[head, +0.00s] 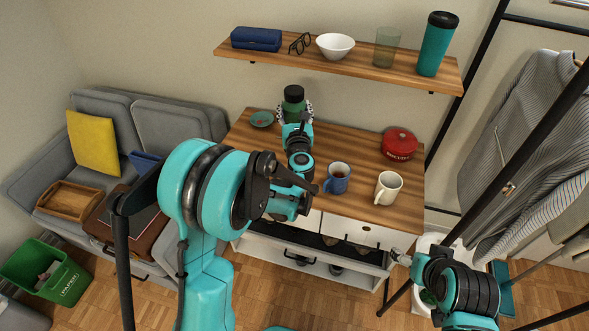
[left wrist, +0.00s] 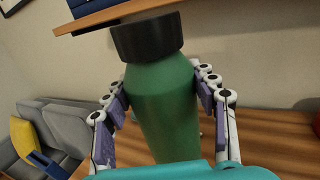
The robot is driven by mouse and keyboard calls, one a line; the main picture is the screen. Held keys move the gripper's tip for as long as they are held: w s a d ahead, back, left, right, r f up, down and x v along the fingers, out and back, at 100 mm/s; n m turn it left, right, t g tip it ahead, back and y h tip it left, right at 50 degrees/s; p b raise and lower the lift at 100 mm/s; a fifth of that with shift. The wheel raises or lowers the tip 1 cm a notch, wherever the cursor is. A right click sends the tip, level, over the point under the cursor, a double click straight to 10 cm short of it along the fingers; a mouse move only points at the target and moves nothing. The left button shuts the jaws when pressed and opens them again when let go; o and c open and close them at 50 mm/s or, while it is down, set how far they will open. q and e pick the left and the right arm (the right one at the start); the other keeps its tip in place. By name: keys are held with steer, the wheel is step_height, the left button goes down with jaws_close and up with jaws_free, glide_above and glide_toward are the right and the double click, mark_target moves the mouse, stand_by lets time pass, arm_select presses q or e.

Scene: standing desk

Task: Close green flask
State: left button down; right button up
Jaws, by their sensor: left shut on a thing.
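The green flask (head: 294,108) stands upright at the back of the wooden desk (head: 345,160), with a black lid (head: 294,92) on its top. In the left wrist view the green flask (left wrist: 162,100) fills the middle and the black lid (left wrist: 147,38) sits on its neck. My left gripper (left wrist: 165,112) is shut on the flask body, one finger on each side, below the lid. The flask's lower part is hidden by my gripper. My right gripper (head: 399,257) is low at the right, away from the flask; its fingers are too small to read.
A wooden shelf (head: 290,62) hangs above the desk, holding a teal tumbler (head: 435,48) and a white bowl (head: 336,46). A small plate (head: 262,119) is left of the flask.

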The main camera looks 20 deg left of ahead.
arm_select(q)
steer(key=shift+w+y, duration=0.25)
steer(key=shift+y, duration=0.05)
steer(key=shift+r, duration=0.1)
step_height(320, 180, down, 6)
steer(key=b, duration=0.3)
steer(key=shift+s, duration=0.1)
steer(key=shift+f+b, duration=0.9)
steer(key=shift+f, duration=1.25)
steer(key=shift+r, duration=0.1)
